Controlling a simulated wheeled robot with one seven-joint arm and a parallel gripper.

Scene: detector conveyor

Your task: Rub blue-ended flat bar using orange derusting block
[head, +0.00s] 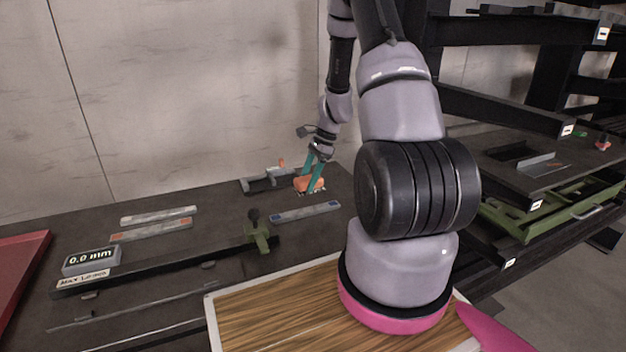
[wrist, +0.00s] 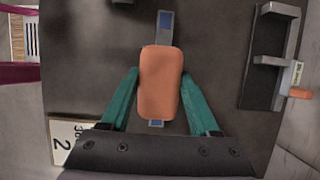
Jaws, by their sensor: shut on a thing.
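My gripper (head: 311,178) is shut on the orange derusting block (head: 309,185), with its teal fingers at the block's two sides. In the wrist view the block (wrist: 160,82) lies between the fingertips (wrist: 160,76). The blue-ended flat bar (head: 305,212) lies on the dark bench, grey with a blue patch at each end. In the head view the block appears behind the bar and apart from it. In the wrist view the block covers the bar's middle, and the bar's blue ends (wrist: 165,22) show beyond it. The block's height above the bench is unclear.
A grey fixture with an orange handle (head: 281,166) stands behind the block. A plain bar (head: 158,215) and an orange-ended bar (head: 150,230) lie left. A green clamp on a dark rail (head: 262,238), a gauge reading 0.0 mm (head: 90,259) and a wooden board (head: 285,315) are nearer.

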